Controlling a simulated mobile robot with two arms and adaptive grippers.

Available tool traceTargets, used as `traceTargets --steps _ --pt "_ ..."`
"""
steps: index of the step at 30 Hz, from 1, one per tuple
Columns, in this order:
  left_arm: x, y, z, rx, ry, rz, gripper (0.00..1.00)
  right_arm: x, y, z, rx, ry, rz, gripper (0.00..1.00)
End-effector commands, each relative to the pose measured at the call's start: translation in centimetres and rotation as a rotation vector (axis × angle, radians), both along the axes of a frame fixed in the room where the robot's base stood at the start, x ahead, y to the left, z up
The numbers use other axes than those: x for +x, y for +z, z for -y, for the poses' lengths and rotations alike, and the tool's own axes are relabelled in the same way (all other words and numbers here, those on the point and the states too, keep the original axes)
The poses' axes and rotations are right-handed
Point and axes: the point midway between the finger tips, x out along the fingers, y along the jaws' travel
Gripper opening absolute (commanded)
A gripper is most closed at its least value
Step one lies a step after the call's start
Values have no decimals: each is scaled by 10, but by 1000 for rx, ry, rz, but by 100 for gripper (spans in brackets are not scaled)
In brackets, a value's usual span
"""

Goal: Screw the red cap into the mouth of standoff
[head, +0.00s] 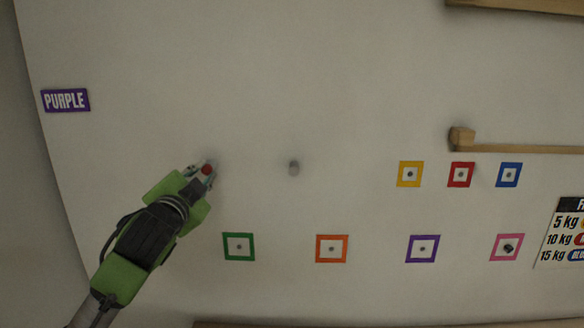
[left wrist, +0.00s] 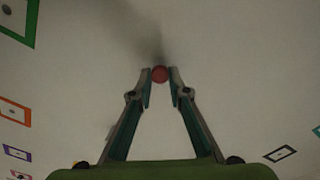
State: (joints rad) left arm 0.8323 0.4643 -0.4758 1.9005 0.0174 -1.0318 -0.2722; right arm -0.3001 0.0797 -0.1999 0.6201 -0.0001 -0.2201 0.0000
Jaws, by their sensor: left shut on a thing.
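My left gripper (head: 203,170) is shut on the small round red cap (head: 206,169), close to the pale wall. In the left wrist view the red cap (left wrist: 160,74) sits between the tips of my left gripper (left wrist: 160,76), with a dark shadow on the wall beyond it. A short grey standoff (head: 293,168) sticks out of the wall to the right of the gripper, apart from it. Whether another standoff lies behind the cap is hidden. My right gripper is not in view.
Colored square frames with dark centers, such as green (head: 239,247), orange (head: 331,248) and yellow (head: 409,174), are on the wall below and right. A purple label (head: 66,100) is at left. A wooden bar (head: 520,148) juts out at right. The wall above the gripper is bare.

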Motion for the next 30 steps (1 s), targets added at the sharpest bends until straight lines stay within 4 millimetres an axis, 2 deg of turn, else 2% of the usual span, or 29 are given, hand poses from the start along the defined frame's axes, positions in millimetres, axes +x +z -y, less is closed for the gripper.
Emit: traceTargets --steps 1,5,6,16,22,28,30 --pt "-1 6 -1 1 0 13 0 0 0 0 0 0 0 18" --pt "-1 6 -1 -2 1 12 0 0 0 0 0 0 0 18" --pt "-1 6 -1 -2 0 13 25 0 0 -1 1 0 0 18" --pt "0 2 0 -35 0 3 25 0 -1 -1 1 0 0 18" --pt "0 0 -1 -357 0 -12 25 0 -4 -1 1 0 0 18" --pt "0 1 -2 -529 1 -17 25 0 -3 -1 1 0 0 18" --pt "0 1 -2 -640 1 -23 25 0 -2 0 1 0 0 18"
